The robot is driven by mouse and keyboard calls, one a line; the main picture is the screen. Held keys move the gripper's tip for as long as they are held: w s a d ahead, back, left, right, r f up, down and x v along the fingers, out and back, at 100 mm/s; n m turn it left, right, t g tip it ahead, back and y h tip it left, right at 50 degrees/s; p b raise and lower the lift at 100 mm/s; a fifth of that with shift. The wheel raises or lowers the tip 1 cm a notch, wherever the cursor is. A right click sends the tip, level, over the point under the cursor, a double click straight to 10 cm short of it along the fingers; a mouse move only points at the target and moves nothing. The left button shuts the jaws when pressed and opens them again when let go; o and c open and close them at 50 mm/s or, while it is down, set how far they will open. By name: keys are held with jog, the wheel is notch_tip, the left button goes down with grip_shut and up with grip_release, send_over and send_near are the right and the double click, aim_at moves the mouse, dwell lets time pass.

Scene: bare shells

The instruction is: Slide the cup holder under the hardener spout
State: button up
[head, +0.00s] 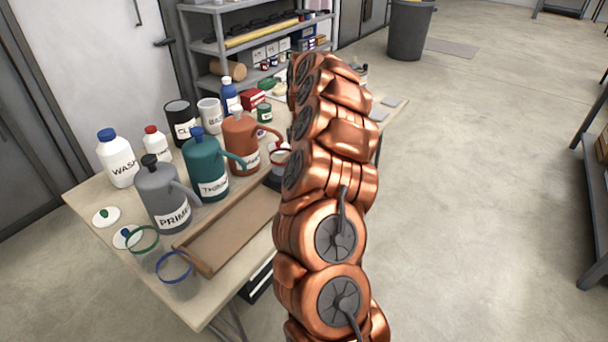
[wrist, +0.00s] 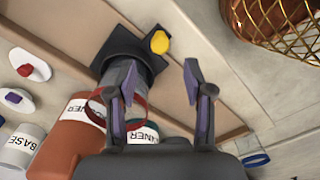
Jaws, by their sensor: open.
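The cup holder is a dark square block (wrist: 122,45) with a yellow knob (wrist: 160,42) on one side. In the head view only a dark part of it (head: 272,183) shows beside my arm. A clear cup with a red rim (head: 281,152) appears to stand in it; its rim (wrist: 92,112) is partly behind my left finger in the wrist view. The orange hardener jug (head: 241,138) has its spout pointing toward this cup; its body (wrist: 72,135) is also in the wrist view. My gripper (wrist: 161,68) is open and empty, its fingertips just short of the knob in the picture. My arm hides it in the head view.
The holder is at a brown wooden track (head: 230,228) along the table's front. Teal thinner (head: 205,165) and grey primer (head: 163,192) jugs stand behind it. Green-rimmed (head: 143,240) and blue-rimmed (head: 175,268) cups stand at the near end. Bottles and cans fill the back.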

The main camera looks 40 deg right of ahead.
jog(key=shift+r, duration=2.75)
jog(key=shift+a, duration=0.1)
